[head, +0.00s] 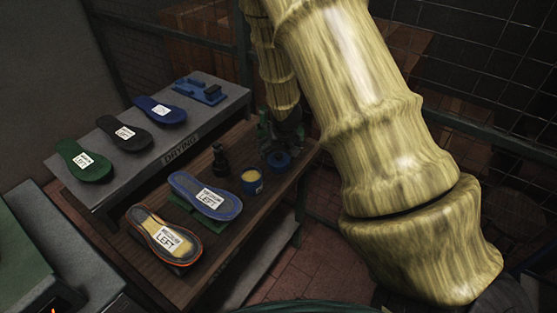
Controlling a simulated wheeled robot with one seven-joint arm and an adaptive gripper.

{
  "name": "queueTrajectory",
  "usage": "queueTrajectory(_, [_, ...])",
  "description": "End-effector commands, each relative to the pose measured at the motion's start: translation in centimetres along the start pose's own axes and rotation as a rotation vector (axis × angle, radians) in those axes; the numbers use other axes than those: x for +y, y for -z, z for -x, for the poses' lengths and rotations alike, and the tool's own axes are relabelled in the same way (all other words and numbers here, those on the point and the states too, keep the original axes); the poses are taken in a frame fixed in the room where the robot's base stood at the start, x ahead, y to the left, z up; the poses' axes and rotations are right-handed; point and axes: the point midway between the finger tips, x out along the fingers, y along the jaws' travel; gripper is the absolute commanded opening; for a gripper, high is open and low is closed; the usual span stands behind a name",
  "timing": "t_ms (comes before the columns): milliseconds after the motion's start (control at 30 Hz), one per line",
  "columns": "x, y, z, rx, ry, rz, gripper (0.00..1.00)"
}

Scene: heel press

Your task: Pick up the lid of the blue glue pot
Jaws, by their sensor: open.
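The blue glue pot (251,182) stands uncovered on the brown wooden bench, and yellowish glue shows in its top. Its blue lid (280,161) appears as a small round piece on the bench, behind and to the right of the pot. My gripper (279,145) is open at the end of my arm, just above or around the lid. It is small and dark here, so I cannot tell whether the fingers touch the lid. Part of the lid is hidden by the gripper.
A dark bottle-like object (220,160) stands left of the gripper. A blue sole (205,195) lies on a green block, and an orange-edged sole (163,237) lies nearer. The grey drying shelf (228,112) holds several items. Wire mesh stands behind.

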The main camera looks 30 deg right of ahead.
Motion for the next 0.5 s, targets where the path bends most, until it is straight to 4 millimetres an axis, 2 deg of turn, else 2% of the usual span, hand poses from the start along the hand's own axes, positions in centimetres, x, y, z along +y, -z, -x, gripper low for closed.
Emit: queueTrajectory(500, [0.5, -0.3, -3.0, -0.002, -0.001, 0.004, 0.98])
